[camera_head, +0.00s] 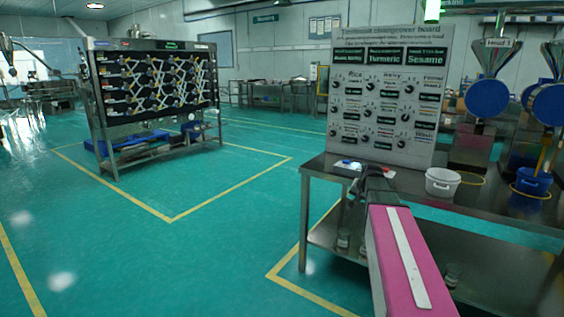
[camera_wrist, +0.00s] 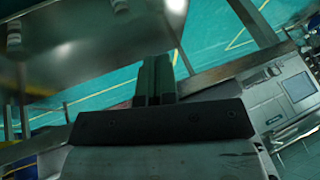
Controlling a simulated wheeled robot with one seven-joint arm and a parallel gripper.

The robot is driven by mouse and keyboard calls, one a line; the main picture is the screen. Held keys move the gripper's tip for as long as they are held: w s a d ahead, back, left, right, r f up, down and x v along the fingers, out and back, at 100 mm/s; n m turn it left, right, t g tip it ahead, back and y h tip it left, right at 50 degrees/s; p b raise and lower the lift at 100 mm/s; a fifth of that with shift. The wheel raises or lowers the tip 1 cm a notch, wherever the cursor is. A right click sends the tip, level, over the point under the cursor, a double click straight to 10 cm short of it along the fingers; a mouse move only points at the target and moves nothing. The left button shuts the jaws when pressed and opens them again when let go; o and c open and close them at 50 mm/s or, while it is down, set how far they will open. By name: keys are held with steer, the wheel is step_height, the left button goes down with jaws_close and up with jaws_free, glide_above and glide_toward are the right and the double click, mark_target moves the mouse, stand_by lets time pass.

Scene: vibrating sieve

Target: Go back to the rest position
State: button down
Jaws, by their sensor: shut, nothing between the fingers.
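My gripper (camera_head: 370,172) is at the end of my pink arm, over the near left part of the steel table (camera_head: 318,168) in the head view. In the wrist view my gripper (camera_wrist: 155,68) shows as two dark fingers held together, with nothing between them. A small pale item with a blue top (camera_head: 350,164) lies by the fingers at the table's left end; whether they touch it I cannot tell.
A control panel board (camera_head: 342,140) stands on the table. To the right are a white bucket (camera_head: 442,183), a blue bucket (camera_head: 533,182) and funnel machines (camera_head: 488,97). A large rack machine (camera_head: 100,128) stands at left. Green floor between is clear.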

steer(key=s+a+f+n+g, duration=0.2)
steer(key=s+a+f, duration=0.4)
steer(key=s+f, duration=0.3)
steer(key=s+a+f+n+g, duration=0.3)
steer(key=s+a+f, duration=0.4)
steer(key=s, duration=0.9)
step_height(320, 180, down, 3)
steer(key=shift+a+r+n+g+h, duration=0.2)
steer(key=shift+n+g+h, duration=0.1)
steer(key=shift+g+h, duration=0.15)
